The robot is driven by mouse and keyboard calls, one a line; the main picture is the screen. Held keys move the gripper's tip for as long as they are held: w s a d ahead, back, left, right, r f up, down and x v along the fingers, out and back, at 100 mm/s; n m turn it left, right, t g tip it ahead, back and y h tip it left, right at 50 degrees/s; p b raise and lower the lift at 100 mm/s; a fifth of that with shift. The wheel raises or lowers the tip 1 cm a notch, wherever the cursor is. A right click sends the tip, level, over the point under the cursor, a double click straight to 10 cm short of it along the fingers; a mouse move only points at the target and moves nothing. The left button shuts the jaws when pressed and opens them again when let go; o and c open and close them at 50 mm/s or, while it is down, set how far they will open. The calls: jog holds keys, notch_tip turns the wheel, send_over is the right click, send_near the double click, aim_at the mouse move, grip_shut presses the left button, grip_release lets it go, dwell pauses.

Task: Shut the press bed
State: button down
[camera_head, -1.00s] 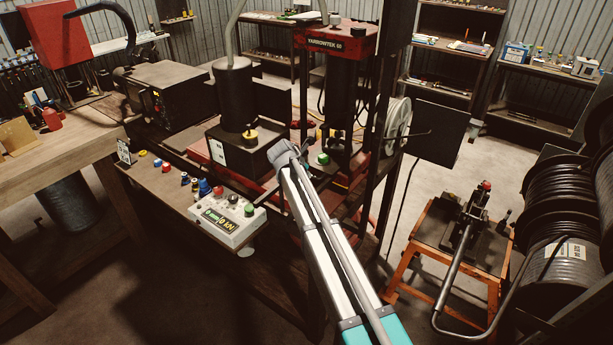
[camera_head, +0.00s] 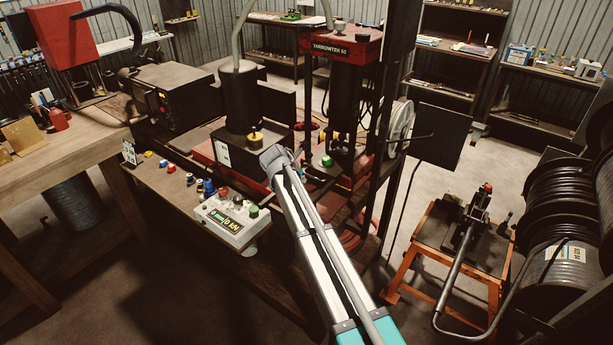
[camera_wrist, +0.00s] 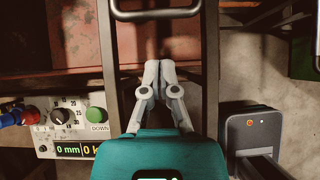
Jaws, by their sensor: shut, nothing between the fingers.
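The press (camera_head: 343,95) is a tall machine with a red head marked YARROWTEK 60 in the head view. Its lower part and bed are partly behind my arm. In the wrist view a dark U-shaped handle (camera_wrist: 155,14) crosses the top between two dark upright-running bars. A worn red surface (camera_wrist: 68,25) lies left of it. I cannot tell how far the bed is open. My gripper (camera_wrist: 158,64) is shut and empty, its grey fingertips just below the handle in the picture and apart from it. The head view does not clearly show the fingers.
A control box (camera_head: 232,222) with a green DOWN button (camera_wrist: 96,114) and a display sits left of my arm. A black cylinder unit (camera_head: 243,110) stands left of the press. An orange stand (camera_head: 405,265) and hose reels (camera_head: 555,215) are at right. Bare floor lies between.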

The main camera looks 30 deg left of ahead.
jog(key=p+v, duration=0.6)
jog(key=v, duration=0.2)
jog(key=shift+r, duration=0.25)
jog(key=shift+s+d, duration=0.1)
dwell(0.5)
jog(key=w+d+f+m+g+h+b, duration=0.1)
jog(key=w+d+f+m+b, duration=0.15)
jog(key=d+m, duration=0.65)
jog(key=w+d+f+m+g+b, duration=0.15)
jog(key=d+f, duration=0.25)
jog(key=d, duration=1.2)
jog(key=w+d+f+m+g+h+b, duration=0.1)
jog(key=w+d+f+m+g+b, duration=0.15)
jog(key=d+m, duration=0.65)
jog(key=s+d+f+m+g+b, duration=0.1)
jog(key=s+d+m, duration=0.3)
jog(key=d, duration=0.7)
jog(key=s+d+f+m+g+y+b, duration=0.1)
jog(key=s+d+f+m, duration=0.3)
jog(key=d, duration=0.6)
jog(key=s+d+f+m+y+b, duration=0.1)
jog(key=s+d+f+m+b, duration=0.1)
jog(key=s+d+m, duration=0.4)
jog(key=d+m+b, duration=0.1)
jog(key=d+m, duration=0.1)
jog(key=d, duration=0.3)
jog(key=shift+d+f+g+b, duration=0.25)
jog(key=shift+d+g+b, duration=0.1)
jog(key=shift+g, duration=0.05)
